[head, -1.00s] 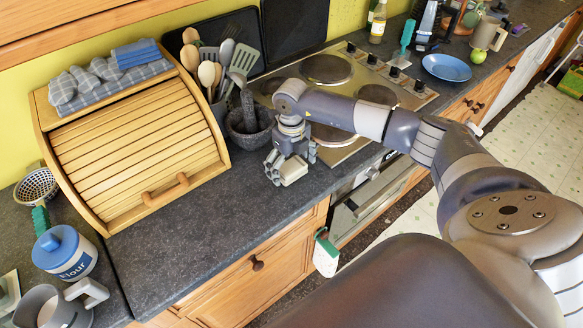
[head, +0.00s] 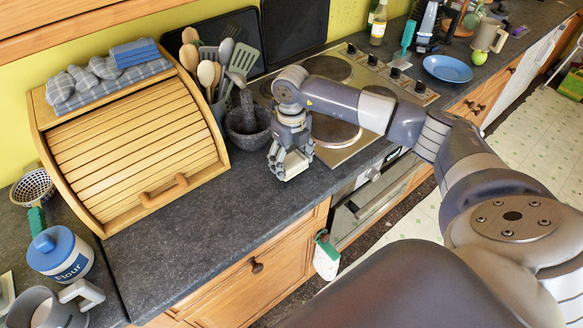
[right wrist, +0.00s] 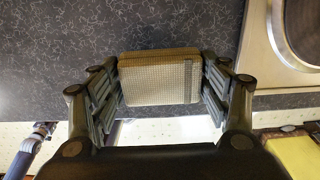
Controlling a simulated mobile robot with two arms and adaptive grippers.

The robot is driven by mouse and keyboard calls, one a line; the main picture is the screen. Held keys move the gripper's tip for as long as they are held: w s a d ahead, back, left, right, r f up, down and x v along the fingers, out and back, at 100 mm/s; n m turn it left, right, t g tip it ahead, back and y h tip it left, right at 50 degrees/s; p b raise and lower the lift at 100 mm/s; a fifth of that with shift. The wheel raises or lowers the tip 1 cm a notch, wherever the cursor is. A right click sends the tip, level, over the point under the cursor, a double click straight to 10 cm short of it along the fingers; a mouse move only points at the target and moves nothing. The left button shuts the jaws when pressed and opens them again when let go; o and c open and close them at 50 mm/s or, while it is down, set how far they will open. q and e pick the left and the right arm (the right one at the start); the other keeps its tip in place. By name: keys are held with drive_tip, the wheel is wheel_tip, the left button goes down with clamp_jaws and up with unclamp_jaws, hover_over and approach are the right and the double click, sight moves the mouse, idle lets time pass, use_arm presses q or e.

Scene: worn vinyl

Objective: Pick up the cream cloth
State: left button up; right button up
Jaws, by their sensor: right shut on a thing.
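The cream cloth (right wrist: 160,84) is a folded, woven-looking pad with a grey stripe near one side. In the right wrist view it sits between the two sets of fingers of my right gripper (right wrist: 163,64), which touch its left and right sides. In the head view the cloth (head: 293,166) shows as a small pale block in my right gripper (head: 290,158), near the counter's front edge by the hob. The gripper is shut on it. The cloth looks slightly above the counter, though its underside is hidden. My left gripper is not in view.
A stone mortar (head: 248,128) and a pot of utensils (head: 218,100) stand close left of the gripper. The hob (head: 345,145) lies to the right, the wooden bread bin (head: 135,145) further left. The dark counter (head: 215,215) in front is clear.

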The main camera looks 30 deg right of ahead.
drive_tip(key=s+a+b, duration=0.1)
drive_tip(key=a, duration=0.4)
drive_tip(key=s+a+r+b, duration=0.1)
drive_tip(key=s+a+b, duration=0.1)
drive_tip(key=a, duration=0.2)
drive_tip(key=s+a+r+b, duration=0.1)
drive_tip(key=s+a+b, duration=0.1)
drive_tip(key=a, duration=0.3)
drive_tip(key=shift+a, duration=0.3)
drive_tip(key=shift+s+a+r, duration=0.15)
drive_tip(key=shift+a, duration=0.15)
